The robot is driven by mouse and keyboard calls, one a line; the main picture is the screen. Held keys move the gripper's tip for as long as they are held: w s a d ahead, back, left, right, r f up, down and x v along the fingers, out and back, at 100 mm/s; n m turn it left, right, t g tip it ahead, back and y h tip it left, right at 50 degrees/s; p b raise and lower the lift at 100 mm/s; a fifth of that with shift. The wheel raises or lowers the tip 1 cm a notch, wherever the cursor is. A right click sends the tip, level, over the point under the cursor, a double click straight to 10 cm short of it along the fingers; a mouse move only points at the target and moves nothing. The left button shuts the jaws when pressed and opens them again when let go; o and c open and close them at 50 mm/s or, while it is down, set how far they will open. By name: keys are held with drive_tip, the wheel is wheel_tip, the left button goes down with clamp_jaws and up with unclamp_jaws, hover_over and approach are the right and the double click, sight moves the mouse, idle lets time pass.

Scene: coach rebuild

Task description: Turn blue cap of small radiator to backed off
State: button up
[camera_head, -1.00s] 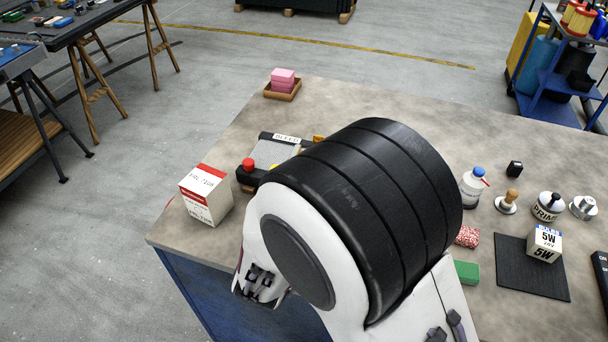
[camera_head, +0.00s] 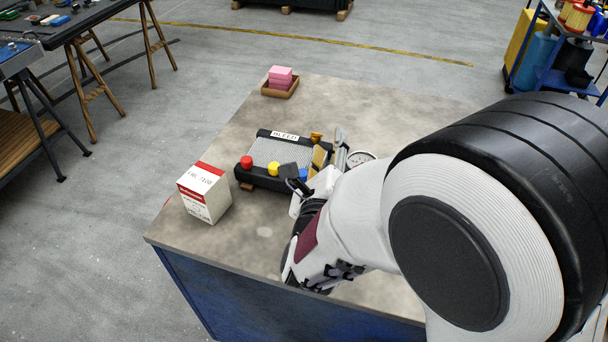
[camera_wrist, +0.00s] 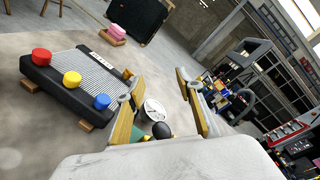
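The small radiator (camera_head: 283,150) lies on the bench, dark-framed with a grey finned core and a BLEED label. Red (camera_head: 247,162), yellow (camera_head: 273,168) and blue (camera_head: 303,173) caps line its near edge. In the wrist view the radiator (camera_wrist: 88,70) is at the left, and its blue cap (camera_wrist: 102,101) is the cap closest to my gripper (camera_wrist: 158,80). My gripper is open, its tan-padded fingers apart with nothing held. The cap's turned position cannot be read.
A white gauge (camera_head: 360,158) is just right of my gripper; it also shows between the fingers in the wrist view (camera_wrist: 155,110). A red-and-white box (camera_head: 205,193) stands left of the radiator. Pink blocks (camera_head: 281,76) sit in a wooden tray (camera_head: 279,90) behind. Bare bench lies in front.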

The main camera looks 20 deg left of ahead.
drive_tip(key=n, duration=0.4)
drive_tip(key=n+g+y, duration=0.3)
drive_tip(key=n+g, duration=0.2)
drive_tip(key=n, duration=2)
approach(303, 174)
drive_tip(key=shift+w+a+f, duration=0.2)
drive_tip(key=shift+w+f, duration=0.05)
drive_tip(key=shift+w, duration=0.2)
drive_tip(key=shift+n, duration=0.3)
drive_tip(key=shift+w, duration=0.1)
drive_tip(key=shift+x, duration=3.85)
